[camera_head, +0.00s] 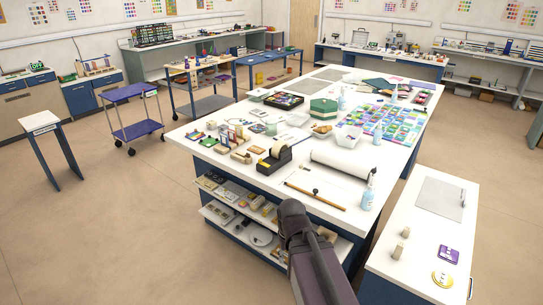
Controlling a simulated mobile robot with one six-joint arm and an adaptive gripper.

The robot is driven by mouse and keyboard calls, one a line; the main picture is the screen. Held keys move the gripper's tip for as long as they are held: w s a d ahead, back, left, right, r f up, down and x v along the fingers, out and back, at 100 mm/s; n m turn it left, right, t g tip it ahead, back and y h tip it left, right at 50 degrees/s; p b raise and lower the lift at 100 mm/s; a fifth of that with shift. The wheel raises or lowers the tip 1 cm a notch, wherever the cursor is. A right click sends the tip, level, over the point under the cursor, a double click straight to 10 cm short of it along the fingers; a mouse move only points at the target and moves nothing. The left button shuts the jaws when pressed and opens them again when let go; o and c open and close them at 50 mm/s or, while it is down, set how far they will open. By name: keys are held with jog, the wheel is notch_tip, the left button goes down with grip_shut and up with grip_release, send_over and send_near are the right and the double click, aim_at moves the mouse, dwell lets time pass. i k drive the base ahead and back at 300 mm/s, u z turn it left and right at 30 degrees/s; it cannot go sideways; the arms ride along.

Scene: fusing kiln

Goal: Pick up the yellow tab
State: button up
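No thing in view is clearly a yellow tab. A round yellow piece (442,279) with a pale marking lies on the white top of the low bench at the lower right, near its front edge. A purple square piece (448,254) with a pale marking lies just behind it. Small orange-yellow pieces also lie at the left end of the big central table (340,194), too small to make out. My dark arm rises from the bottom middle, in front of that table. The fingers of my gripper are not visible.
The low bench (415,228) also bears a grey mat (440,198) and small beige blocks (400,250). The central table holds a tape dispenser (275,159), a paper roll (343,166) and a spray bottle (368,194). Open floor lies to the left, around a purple cart (138,130).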

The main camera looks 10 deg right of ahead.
aim_at(260, 161)
jog(key=z, duration=0.45)
jog(key=i, duration=1.05)
jog(key=z, duration=0.4)
